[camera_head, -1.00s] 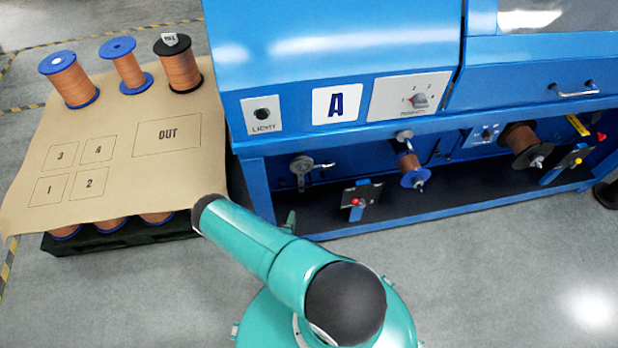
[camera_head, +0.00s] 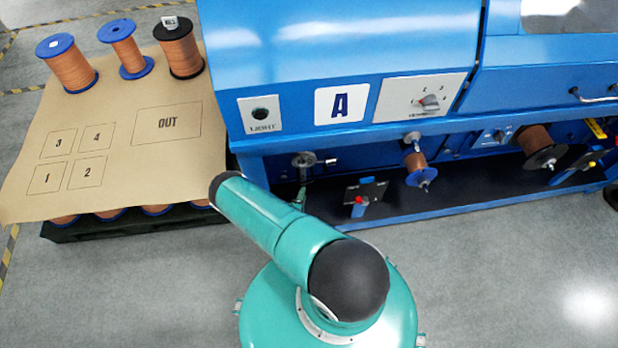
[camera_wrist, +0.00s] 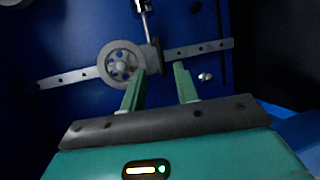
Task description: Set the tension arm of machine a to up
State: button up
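Machine A (camera_head: 340,60) is the blue cabinet with a white "A" plate. Under its front edge, a grey pulley wheel (camera_head: 303,160) shows in the head view with a short arm to its right. In the wrist view the spoked pulley wheel (camera_wrist: 121,64) sits on a flat grey bar with holes (camera_wrist: 200,49), which runs left to right, slightly raised at right. A silver rod (camera_wrist: 144,18) comes down to a dark block beside the wheel. My gripper (camera_wrist: 160,70) is open, its two green fingers apart just below the bar and block, nothing visibly held. In the head view it is mostly hidden.
Right of the pulley are a red-knobbed black plate (camera_head: 361,192) and copper spools (camera_head: 416,164). A dial panel (camera_head: 420,97) is above. Grey floor is open in front.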

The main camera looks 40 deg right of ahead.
jog(key=x, duration=1)
jog(key=shift+s, duration=0.1)
grip_shut()
